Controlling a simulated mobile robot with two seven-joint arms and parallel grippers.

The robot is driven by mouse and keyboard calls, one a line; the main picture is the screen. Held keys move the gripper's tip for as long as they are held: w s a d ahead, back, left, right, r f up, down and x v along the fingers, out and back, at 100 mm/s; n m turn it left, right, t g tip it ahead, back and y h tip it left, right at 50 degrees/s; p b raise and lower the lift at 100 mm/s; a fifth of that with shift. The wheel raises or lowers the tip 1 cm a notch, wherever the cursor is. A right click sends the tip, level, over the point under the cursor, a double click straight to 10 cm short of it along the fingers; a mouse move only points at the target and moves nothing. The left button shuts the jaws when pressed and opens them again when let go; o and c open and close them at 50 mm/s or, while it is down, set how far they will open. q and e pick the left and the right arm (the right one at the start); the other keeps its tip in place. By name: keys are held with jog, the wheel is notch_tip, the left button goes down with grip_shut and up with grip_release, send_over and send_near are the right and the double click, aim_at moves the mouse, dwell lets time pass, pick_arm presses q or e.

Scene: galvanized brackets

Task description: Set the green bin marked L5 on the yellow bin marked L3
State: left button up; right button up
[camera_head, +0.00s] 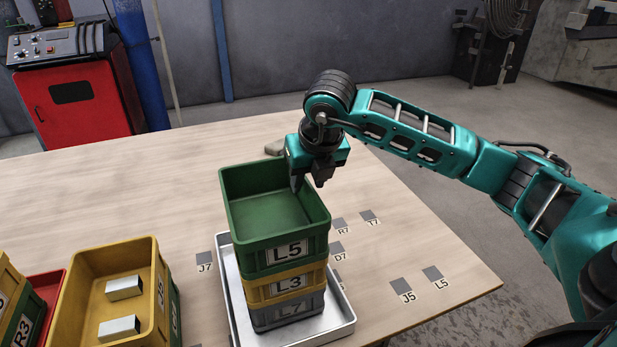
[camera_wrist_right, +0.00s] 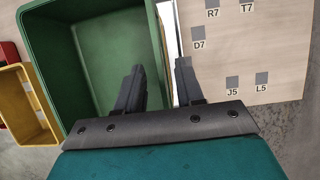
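The green bin marked L5 (camera_head: 262,247) sits upright on the yellow bin marked L3 (camera_head: 262,291), which is on a grey bin marked L7 (camera_head: 287,317). Their walls look lined up. The green bin looks empty. My right gripper (camera_head: 309,184) is at the green bin's back right rim. In the right wrist view the gripper (camera_wrist_right: 160,75) is open, with one finger inside the green bin (camera_wrist_right: 90,50) and the other outside. The rim runs between them, with gaps showing. My left gripper is not in view.
The stack stands in a metal tray (camera_head: 345,318) on a wooden table (camera_head: 130,187). At left are a yellow bin marked J5 (camera_head: 146,256) holding two metal blocks, a bin marked R3 (camera_head: 20,322) and a red bin (camera_head: 51,281). Labelled grey squares lie at right.

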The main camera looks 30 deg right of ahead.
jog(key=v, duration=1.2)
dwell(0.3)
